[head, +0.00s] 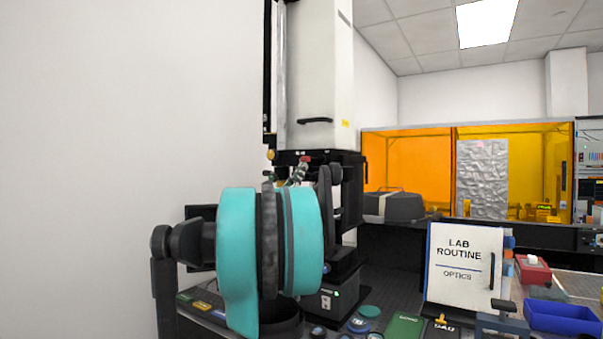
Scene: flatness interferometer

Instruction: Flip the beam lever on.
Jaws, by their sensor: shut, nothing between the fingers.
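The interferometer (320,75) is a tall instrument with a white upper housing and a black frame below, standing at the middle of the head view. A black bar handle (314,121) is on its white housing. Small parts, one with a red top (305,158), show just under the housing. I cannot pick out the beam lever with certainty. The lower front of the instrument is partly blocked from view. My gripper cannot be made out in this view, so its place relative to the lever does not show.
A white "LAB ROUTINE OPTICS" board (462,268) stands on the dark bench at right. Near it are a blue bin (562,318), a red-and-white box (533,269) and a green case (404,327). Small round parts (358,325) lie at the front. Orange screens (406,158) stand behind.

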